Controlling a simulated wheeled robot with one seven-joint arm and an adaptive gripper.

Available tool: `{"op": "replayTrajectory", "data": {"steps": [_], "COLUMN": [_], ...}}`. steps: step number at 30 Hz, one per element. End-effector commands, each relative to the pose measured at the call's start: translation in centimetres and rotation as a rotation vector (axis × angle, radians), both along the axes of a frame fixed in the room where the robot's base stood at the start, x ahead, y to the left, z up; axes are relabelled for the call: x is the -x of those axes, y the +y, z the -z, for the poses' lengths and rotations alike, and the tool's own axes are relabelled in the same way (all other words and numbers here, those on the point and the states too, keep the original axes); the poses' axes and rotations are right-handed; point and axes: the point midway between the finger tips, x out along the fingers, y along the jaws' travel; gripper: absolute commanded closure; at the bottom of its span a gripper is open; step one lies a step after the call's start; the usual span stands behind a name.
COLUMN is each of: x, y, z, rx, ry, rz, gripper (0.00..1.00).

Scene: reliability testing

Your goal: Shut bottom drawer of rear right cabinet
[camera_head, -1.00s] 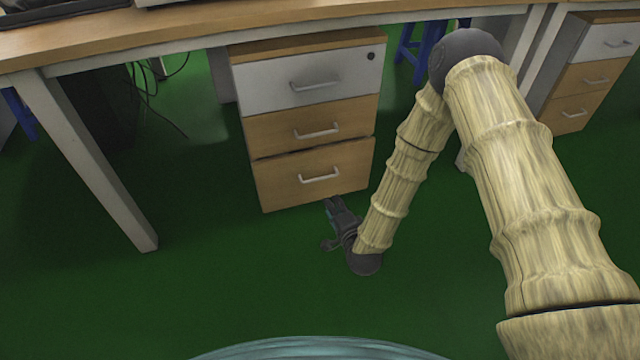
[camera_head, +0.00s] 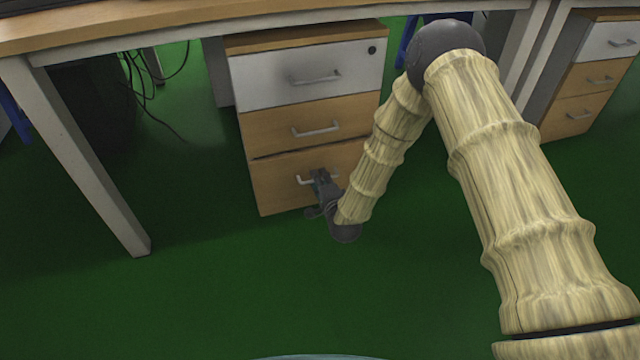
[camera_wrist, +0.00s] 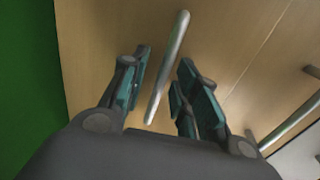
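The wooden bottom drawer (camera_head: 274,188) of the near middle cabinet (camera_head: 305,80) shows in the head view, with a dark seam above it. Its front seems to stand slightly forward. Its light bar handle (camera_head: 303,181) is partly hidden by my gripper (camera_head: 321,176), which is at the drawer front. In the wrist view my gripper (camera_wrist: 165,60) is open, with one finger on each side of the bar handle (camera_wrist: 171,62). The fingers appear apart from the bar. The drawer's wooden face (camera_wrist: 95,45) fills the area behind it.
The middle drawer (camera_head: 285,125) and white top drawer (camera_head: 290,80) look closed. A desk leg (camera_head: 90,160) stands at left and another cabinet (camera_head: 580,85) at right. Cables (camera_head: 140,85) hang under the desk. The green floor (camera_head: 200,290) in front is clear.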

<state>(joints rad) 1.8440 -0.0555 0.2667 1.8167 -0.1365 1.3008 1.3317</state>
Motion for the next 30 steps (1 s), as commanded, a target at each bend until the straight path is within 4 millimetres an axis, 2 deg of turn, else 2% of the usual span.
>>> {"op": "replayTrajectory", "data": {"steps": [12,17,26,30], "x": [-0.62,-0.61,-0.64,-1.01], "y": [0.19,0.18,0.08,-0.71], "z": [0.06,0.08,0.05,-0.06], "rx": [0.0,0.0,0.0,-0.002], "ry": [0.001,0.001,0.001,0.0], "rz": [0.0,0.0,0.001,0.013], "gripper": [0.7,0.99,1.0,1.0]}}
